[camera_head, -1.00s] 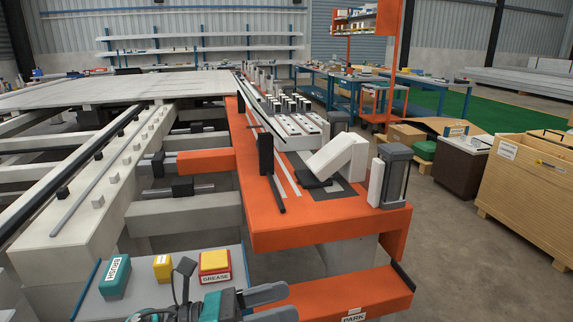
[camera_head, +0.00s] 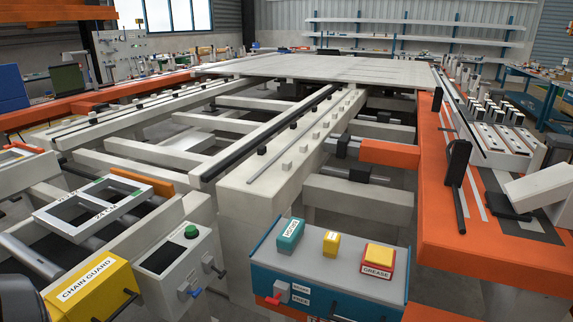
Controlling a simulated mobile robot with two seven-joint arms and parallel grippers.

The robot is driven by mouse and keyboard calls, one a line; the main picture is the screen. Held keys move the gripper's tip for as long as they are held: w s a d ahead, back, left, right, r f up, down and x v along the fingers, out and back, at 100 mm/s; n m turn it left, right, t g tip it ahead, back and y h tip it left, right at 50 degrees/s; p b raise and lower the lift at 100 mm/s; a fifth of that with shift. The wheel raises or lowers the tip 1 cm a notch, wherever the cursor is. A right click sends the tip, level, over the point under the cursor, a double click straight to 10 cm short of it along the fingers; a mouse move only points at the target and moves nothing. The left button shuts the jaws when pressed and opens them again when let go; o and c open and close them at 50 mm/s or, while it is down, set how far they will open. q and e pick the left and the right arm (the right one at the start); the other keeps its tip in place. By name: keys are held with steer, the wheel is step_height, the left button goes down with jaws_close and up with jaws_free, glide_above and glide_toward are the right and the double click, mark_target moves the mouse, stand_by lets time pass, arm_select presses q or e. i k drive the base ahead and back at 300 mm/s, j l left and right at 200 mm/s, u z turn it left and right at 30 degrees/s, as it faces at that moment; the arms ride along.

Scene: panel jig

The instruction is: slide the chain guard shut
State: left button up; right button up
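The chain guard (camera_head: 88,288) is a yellow cover labelled CHAIN GUARD at the lower left of the head view. A dark bar handle (camera_head: 116,305) sticks out from its right side. The lower part of the guard is cut off by the frame's bottom edge. A dark opening (camera_head: 38,257) with a grey roller or tube lies behind it. How far the guard stands open is hard to tell. Neither of my grippers is in view. A dark rounded shape at the lower left corner is too cropped to name.
A grey control box (camera_head: 190,262) with a green button and a blue lever stands right of the guard. A white two-window frame (camera_head: 95,208) lies behind. A blue-fronted console (camera_head: 325,280) carries a red lever and small boxes. Beams and an orange bench (camera_head: 470,235) stand beyond.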

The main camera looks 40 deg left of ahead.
mark_target(99, 291)
steer(key=u, duration=2.2)
steer(key=i+u, duration=0.35)
steer(key=i+l+u, duration=0.25)
steer(key=i, duration=0.2)
